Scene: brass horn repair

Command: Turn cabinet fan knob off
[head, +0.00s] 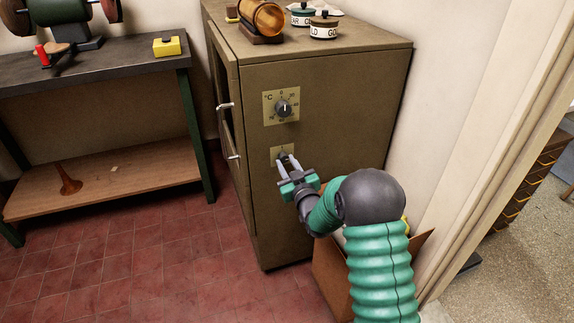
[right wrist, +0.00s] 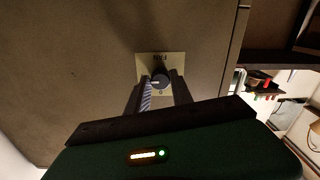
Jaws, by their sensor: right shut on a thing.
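The olive-brown cabinet (head: 350,110) stands in the middle of the head view. Its small fan knob (head: 283,155) is on a pale plate low on the front, mostly hidden by my fingers. In the right wrist view the knob (right wrist: 160,79) is a dark disc on the plate marked FAN (right wrist: 146,62), with a 0 just below it. A pale mark on the knob seems to point left. My right gripper (head: 286,161) is shut on the knob, with one finger at each side. My left gripper is out of view.
A larger temperature dial (head: 284,108) is above the fan knob. The cabinet door (head: 224,90) on the left has handles. Jars (head: 323,27) stand on top. A cardboard box (head: 331,275) is on the floor below my right arm. A workbench (head: 100,72) stands at left.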

